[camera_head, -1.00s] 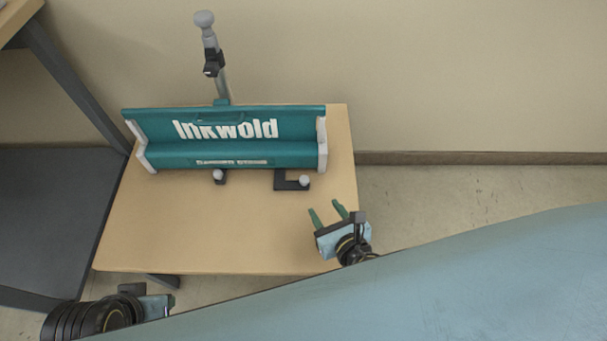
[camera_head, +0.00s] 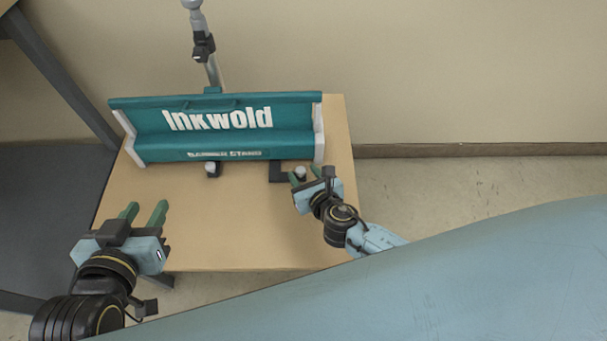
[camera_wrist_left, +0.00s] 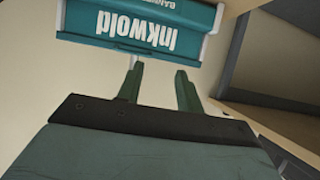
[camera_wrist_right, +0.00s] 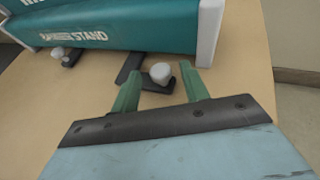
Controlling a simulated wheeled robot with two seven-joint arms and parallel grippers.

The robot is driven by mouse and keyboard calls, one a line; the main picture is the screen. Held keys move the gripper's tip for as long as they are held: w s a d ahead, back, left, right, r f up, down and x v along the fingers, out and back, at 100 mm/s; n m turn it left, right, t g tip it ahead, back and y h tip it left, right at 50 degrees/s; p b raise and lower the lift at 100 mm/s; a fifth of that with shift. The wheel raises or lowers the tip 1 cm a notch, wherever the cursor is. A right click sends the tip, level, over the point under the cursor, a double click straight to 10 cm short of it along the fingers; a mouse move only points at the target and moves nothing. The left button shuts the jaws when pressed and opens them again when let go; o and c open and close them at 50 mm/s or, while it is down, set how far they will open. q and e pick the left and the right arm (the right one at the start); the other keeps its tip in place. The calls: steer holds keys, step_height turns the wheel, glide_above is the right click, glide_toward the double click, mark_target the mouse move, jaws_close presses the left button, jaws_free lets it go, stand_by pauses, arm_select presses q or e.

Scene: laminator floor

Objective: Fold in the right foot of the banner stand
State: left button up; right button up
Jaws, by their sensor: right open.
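The teal banner stand (camera_head: 225,145) with white end caps lies on the wooden table. Its right foot (camera_head: 277,172) is a dark bent bar jutting from the front, with a pale knob (camera_wrist_right: 161,73) at its end. The left foot (camera_head: 212,170) shows only a short dark stub with a pale knob. My right gripper (camera_head: 305,175) is open, at the right foot; in the right wrist view its fingers (camera_wrist_right: 162,88) point at the knob, one on either side of it. My left gripper (camera_head: 143,212) is open and empty over the table's front left, apart from the stand.
A grey pole (camera_head: 205,50) rises behind the stand. A dark grey surface (camera_head: 40,200) with a metal leg is at the left. The wooden table top (camera_head: 225,225) is clear in front of the stand. The wall is close behind.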

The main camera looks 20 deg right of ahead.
steer(key=shift+w+f, duration=0.2)
steer(key=shift+w, duration=0.25)
jaws_close()
